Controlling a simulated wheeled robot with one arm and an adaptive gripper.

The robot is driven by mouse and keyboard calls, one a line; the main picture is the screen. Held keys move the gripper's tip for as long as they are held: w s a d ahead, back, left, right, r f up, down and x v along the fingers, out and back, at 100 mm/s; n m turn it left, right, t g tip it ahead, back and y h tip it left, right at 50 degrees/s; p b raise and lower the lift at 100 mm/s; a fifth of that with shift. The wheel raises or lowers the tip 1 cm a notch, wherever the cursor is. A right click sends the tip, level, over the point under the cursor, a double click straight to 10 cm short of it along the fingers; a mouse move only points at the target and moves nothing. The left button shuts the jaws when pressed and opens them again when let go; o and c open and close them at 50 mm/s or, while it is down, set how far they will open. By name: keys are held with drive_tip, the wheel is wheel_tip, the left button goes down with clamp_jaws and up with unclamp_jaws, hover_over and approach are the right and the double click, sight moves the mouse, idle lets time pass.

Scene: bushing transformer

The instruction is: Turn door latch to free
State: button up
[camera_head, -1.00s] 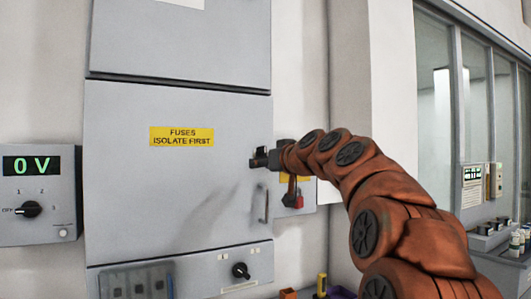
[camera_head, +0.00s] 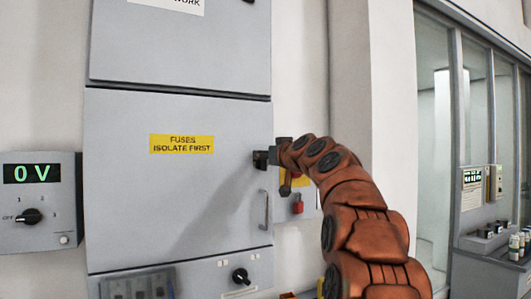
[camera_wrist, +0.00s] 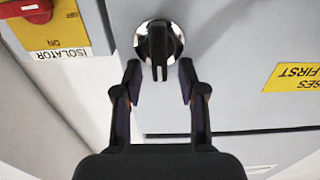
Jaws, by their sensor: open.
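The door latch (camera_wrist: 158,45) is a black knob with a raised grip bar on a round pale plate. In the wrist view it sits at the top middle, its bar pointing along the picture's vertical. My gripper (camera_wrist: 160,80) is open, its two fingers to either side of the bar's lower end, with gaps on both sides. In the head view my gripper (camera_head: 268,158) is at the right edge of the grey fuse door (camera_head: 140,200) and hides most of the latch. The door lies flush with its cabinet.
A vertical door handle (camera_head: 264,210) is just below my gripper. A red isolator switch (camera_wrist: 40,12) on a yellow plate is beside the door. A voltage panel (camera_head: 38,203) reading 0 V is at left. A black knob (camera_head: 241,275) sits below the door.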

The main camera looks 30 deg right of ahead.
drive_tip(key=shift+w, duration=0.25)
drive_tip(key=shift+c, duration=0.2)
clamp_jaws()
